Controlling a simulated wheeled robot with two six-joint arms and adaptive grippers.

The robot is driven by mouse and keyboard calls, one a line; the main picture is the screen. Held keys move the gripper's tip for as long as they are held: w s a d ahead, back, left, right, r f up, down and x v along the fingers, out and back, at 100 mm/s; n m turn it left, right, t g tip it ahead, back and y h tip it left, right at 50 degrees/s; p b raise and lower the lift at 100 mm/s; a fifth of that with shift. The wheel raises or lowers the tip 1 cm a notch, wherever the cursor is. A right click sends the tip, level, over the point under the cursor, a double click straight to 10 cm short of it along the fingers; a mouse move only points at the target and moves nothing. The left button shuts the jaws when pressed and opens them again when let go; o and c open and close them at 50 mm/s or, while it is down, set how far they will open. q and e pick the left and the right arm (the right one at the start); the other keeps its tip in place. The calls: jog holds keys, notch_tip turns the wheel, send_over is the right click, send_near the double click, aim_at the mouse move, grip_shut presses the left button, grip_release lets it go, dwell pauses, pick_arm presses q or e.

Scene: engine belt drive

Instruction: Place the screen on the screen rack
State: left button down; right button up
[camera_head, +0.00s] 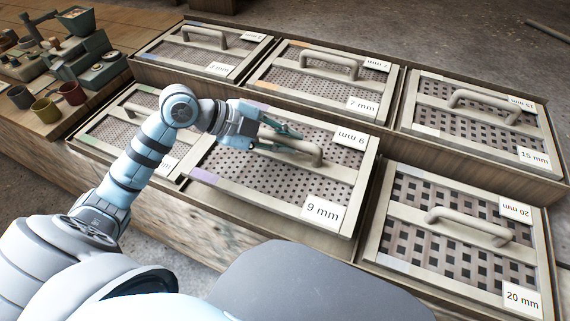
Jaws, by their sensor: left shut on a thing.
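The 9 mm screen (272,186) is a framed perforated panel with a curved handle (312,151) on its crossbar. It is in the front row of the wooden screen rack (375,234), in the middle place. My left gripper (278,138) is shut on the left part of this handle. The screen lies roughly flat over its place, and its frame covers most of the rack edges around it. I cannot tell whether it rests fully in the rack or is slightly raised. My right gripper is out of view.
Screens marked 7 mm (318,90), 15 mm (474,124) and 20 mm (450,250) fill neighbouring places. Another screen (203,54) is at back left, and one (115,128) is partly behind my arm. A side table (125,75) holds cups and a scale.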

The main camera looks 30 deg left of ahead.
aim_at(279, 157)
pick_arm(q)
notch_tip(279, 157, down, 2)
jog(key=shift+f, duration=0.1)
notch_tip(279, 157, down, 4)
jog(key=shift+r+b, duration=0.1)
jog(key=shift+b, duration=0.65)
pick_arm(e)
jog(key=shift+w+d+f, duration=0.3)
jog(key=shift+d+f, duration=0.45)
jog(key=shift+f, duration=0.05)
pick_arm(q)
jog(key=c, duration=1.5)
grip_release()
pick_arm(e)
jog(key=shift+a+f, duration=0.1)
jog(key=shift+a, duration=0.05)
